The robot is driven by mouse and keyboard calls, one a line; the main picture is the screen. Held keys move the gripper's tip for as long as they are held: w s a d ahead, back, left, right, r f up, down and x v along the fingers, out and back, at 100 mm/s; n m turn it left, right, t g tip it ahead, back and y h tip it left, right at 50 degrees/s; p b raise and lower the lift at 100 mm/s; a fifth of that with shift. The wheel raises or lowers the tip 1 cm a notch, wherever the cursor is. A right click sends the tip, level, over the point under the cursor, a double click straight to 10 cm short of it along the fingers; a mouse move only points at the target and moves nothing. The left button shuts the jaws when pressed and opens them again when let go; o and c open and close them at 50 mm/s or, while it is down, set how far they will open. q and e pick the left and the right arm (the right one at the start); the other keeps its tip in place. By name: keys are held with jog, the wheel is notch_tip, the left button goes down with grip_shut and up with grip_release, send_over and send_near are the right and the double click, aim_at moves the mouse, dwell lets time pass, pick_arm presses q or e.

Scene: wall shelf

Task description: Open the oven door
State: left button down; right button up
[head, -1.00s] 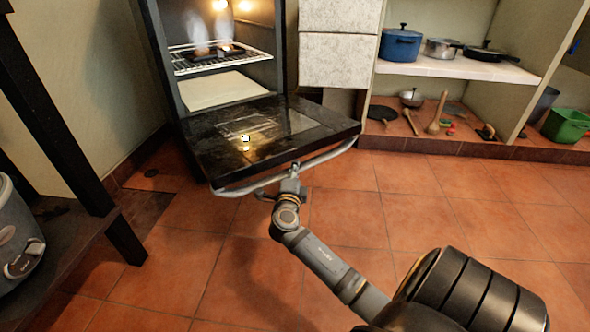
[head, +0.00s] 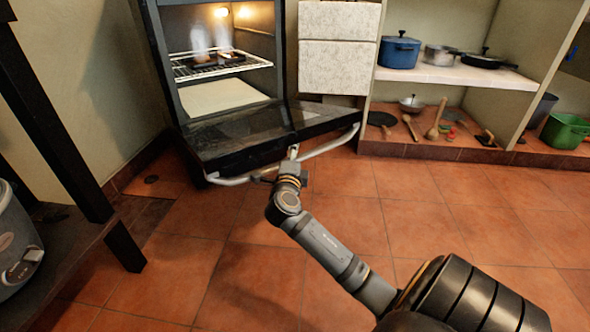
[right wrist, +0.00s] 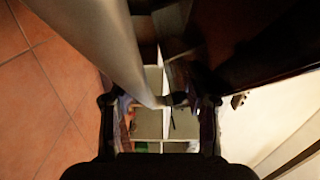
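The oven door (head: 250,135) is swung down and out from the oven (head: 225,95), tilted near level, with its dark glass inner face upward. A curved silver handle (head: 335,143) runs along its front edge. My right gripper (head: 292,155) is at the middle of this handle. In the right wrist view the fingers (right wrist: 158,108) stand wide apart, with the grey handle bar (right wrist: 100,40) reaching into the gap between them. Whether a finger touches it is unclear. My left gripper is not in view.
Inside the lit oven is a wire rack (head: 195,70) with steaming dark items. White drawers (head: 338,65) and a shelf with pots (head: 440,75) stand to the right. A dark-legged table (head: 50,150) with a grey cooker (head: 12,240) is at the left. The tiled floor in front is clear.

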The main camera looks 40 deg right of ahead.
notch_tip(320, 180, up, 2)
jog(key=shift+r, duration=0.1)
